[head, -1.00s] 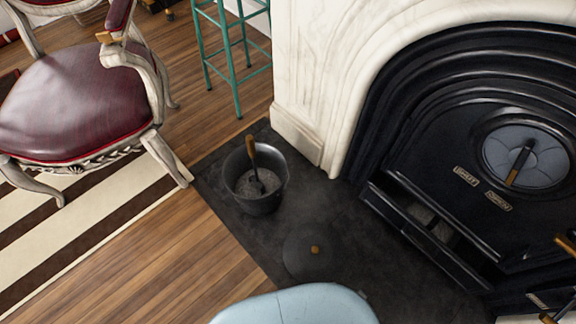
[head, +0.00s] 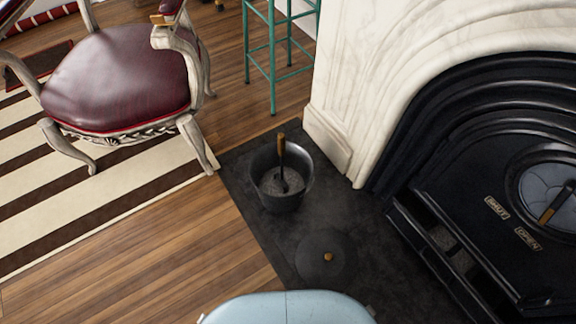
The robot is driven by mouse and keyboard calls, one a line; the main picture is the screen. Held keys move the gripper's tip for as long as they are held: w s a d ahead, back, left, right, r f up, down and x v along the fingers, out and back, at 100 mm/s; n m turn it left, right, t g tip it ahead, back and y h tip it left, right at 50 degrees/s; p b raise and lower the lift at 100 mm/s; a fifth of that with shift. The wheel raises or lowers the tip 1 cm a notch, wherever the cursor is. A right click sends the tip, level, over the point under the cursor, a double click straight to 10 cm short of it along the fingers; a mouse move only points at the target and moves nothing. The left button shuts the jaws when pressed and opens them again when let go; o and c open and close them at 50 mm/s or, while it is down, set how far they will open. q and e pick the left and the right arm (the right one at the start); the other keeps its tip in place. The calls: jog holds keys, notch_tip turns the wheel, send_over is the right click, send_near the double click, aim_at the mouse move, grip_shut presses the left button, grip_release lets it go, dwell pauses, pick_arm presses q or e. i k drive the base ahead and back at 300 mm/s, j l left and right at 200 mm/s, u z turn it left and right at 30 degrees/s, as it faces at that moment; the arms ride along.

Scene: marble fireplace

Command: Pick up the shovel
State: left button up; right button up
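The shovel (head: 281,152) stands upright in a dark metal bucket (head: 267,196) in the head view. Its wooden handle sticks up above the rim, and its dark lower end rests in grey ash (head: 292,184) inside. The bucket stands on the dark hearth slab, left of the fireplace. Neither of my grippers is in view.
A round dark lid (head: 322,270) with a wooden knob lies on the hearth (head: 378,240). The black fireplace (head: 440,190) with white marble surround (head: 365,70) is at right. A red chair (head: 115,75) and green stool (head: 272,50) stand behind. Wood floor (head: 150,265) is clear at front left.

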aim_at(281, 137)
jog(key=z, duration=3.8)
jog(key=u, duration=3.75)
jog(key=i+j+z, duration=0.1)
jog(key=j, duration=0.4)
jog(key=i+j, duration=0.15)
jog(key=j, duration=0.35)
jog(key=i+j+z, duration=0.15)
jog(key=j, duration=0.85)
jog(key=i+z, duration=0.05)
